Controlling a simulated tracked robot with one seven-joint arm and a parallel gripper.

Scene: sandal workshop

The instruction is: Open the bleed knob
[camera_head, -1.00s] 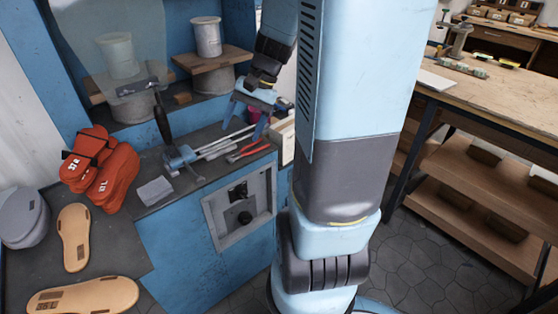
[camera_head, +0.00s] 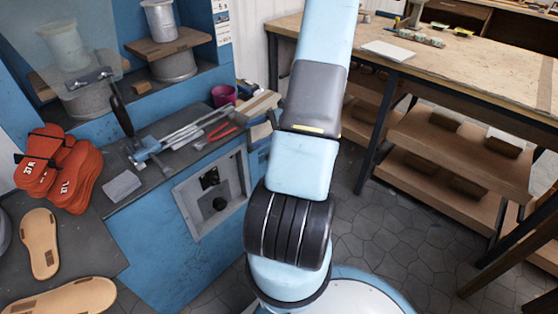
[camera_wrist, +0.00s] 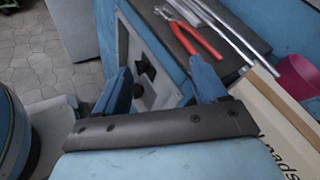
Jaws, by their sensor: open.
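A grey panel (camera_head: 186,206) is set into the front of the blue cabinet in the head view. It carries a black upper fitting (camera_head: 209,178) and a round black lower knob (camera_head: 219,203); I cannot tell by label which is the bleed knob.
Red-handled pliers (camera_head: 222,132) and metal rods (camera_head: 190,128) lie on the cabinet top. A magenta cup (camera_head: 223,96) and a wooden box (camera_head: 260,107) stand at its right end. Red sandals (camera_head: 62,170) are at left. The floor (camera_head: 390,240) at right is clear.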

